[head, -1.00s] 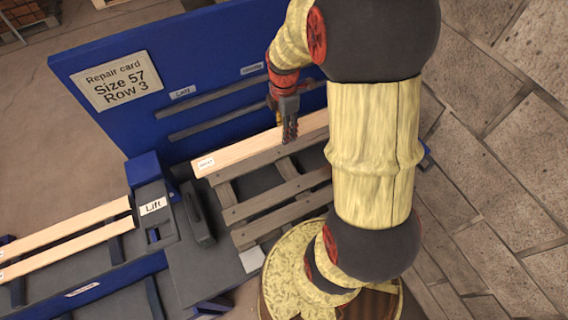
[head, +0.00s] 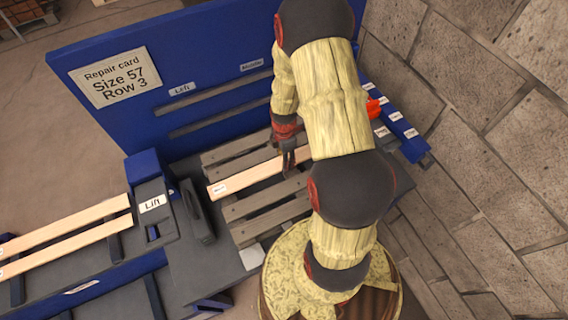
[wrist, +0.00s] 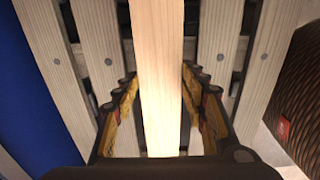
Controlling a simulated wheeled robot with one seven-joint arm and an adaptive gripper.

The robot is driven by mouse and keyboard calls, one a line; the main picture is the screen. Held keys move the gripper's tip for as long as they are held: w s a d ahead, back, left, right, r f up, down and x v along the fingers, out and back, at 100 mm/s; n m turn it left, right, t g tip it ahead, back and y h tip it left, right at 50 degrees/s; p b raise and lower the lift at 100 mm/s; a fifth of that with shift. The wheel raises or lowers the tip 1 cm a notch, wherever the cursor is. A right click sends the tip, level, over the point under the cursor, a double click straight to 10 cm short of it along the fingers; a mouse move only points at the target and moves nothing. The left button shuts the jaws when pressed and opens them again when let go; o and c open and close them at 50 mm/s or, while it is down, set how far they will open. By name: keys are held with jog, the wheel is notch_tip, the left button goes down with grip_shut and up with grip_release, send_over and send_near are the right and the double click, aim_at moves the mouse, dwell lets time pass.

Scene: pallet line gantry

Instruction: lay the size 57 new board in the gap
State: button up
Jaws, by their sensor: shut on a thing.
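The new board (head: 243,179) is a pale, clean plank with a small label at its left end; the label is too small to read. My gripper (head: 288,160) is shut on it. In the wrist view the board (wrist: 158,70) runs lengthwise between my gripper's fingers (wrist: 158,95). The board lies over the middle of the grey slatted pallet (head: 250,208), in line with its slats. Older grey slats show on both sides of it. The gap under it is hidden, and I cannot tell whether the board is resting or held just above.
A blue panel (head: 215,105) stands behind the pallet with a card (head: 115,78) reading "Repair card Size 57 Row 3". A grey block marked Lift (head: 152,205) is at the left, beside two pale boards (head: 70,225). Blue labelled pieces (head: 400,125) lie at the right.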

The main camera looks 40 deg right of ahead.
jog(key=shift+f, duration=1.8)
jog(key=shift+f, duration=0.15)
jog(key=o, duration=1.4)
jog(key=shift+c, duration=0.2)
